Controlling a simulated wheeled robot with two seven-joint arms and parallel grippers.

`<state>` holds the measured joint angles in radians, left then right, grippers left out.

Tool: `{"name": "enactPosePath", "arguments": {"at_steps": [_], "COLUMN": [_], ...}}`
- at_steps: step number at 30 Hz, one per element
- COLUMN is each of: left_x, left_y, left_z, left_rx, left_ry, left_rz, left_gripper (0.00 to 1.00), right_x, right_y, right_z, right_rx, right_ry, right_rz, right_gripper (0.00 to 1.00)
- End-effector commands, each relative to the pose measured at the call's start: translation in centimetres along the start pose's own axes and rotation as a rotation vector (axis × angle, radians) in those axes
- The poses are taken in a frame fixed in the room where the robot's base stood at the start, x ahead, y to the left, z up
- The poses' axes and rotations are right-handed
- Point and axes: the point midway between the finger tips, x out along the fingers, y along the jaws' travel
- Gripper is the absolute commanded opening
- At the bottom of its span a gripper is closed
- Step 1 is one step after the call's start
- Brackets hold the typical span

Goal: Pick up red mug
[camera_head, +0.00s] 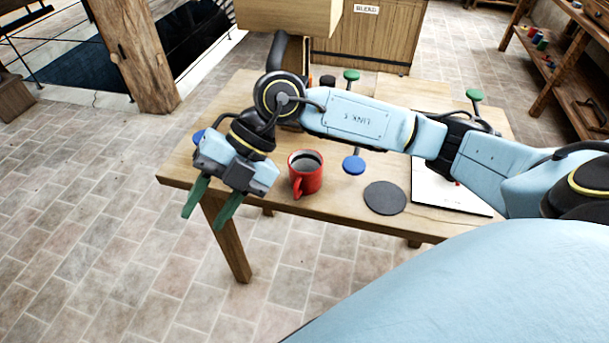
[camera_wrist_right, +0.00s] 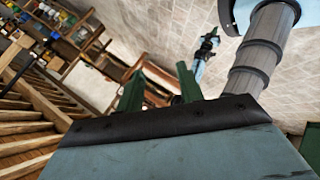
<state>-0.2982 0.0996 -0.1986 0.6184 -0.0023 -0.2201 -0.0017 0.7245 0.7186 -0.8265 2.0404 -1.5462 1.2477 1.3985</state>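The red mug (camera_head: 305,174) stands upright near the front left edge of the wooden table (camera_head: 437,227) in the head view, its handle toward the front. The right wrist view shows the green fingers of my right gripper (camera_wrist_right: 160,88) apart and empty, and the mug is not visible there.
A dark round coaster (camera_head: 385,198) lies right of the mug, with a white sheet (camera_head: 447,190) beyond it. Blue and green knobbed objects, such as the blue one (camera_head: 354,165), are on the table. A wooden post (camera_head: 135,50) stands back left.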

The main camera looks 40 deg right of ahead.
Motion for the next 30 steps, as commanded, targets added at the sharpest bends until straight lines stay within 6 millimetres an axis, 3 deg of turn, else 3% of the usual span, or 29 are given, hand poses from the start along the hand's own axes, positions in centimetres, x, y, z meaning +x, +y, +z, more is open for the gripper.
{"name": "enactPosePath", "arguments": {"at_steps": [3, 6, 9, 12, 16, 24, 30], "left_x": [0.0, 0.0, 0.0, 0.0, 0.2, 0.8, 0.9], "left_y": [0.0, 0.0, 0.0, 0.0, 0.0, -0.1, -0.5], "left_z": [-0.1, -0.1, -0.1, -0.1, -0.1, 0.2, 0.5], "left_rx": [0.0, 0.0, 0.0, 0.0, 0.001, 0.003, 0.006], "left_ry": [0.001, 0.001, 0.001, 0.001, 0.001, -0.004, -0.008], "left_rz": [0.0, 0.0, 0.0, 0.0, 0.0, -0.001, -0.007], "left_gripper": [0.0, 0.0, 0.0, 0.0, 0.0, 0.0, 0.0], "right_x": [-4.0, -7.6, -10.6, -12.2, -11.9, -8.4, -7.3], "right_y": [-4.5, -7.2, -8.8, -9.8, -11.1, -14.4, -15.4], "right_z": [4.5, 6.9, 8.2, 8.8, 9.5, 11.3, 11.9], "right_rx": [0.094, 0.188, 0.264, 0.309, 0.328, 0.325, 0.323], "right_ry": [-0.208, -0.358, -0.469, -0.53, -0.55, -0.546, -0.547], "right_rz": [-0.3, -0.475, -0.585, -0.643, -0.666, -0.664, -0.661], "right_gripper": [0.37, 0.37, 0.37, 0.37, 0.37, 0.37, 0.37]}}
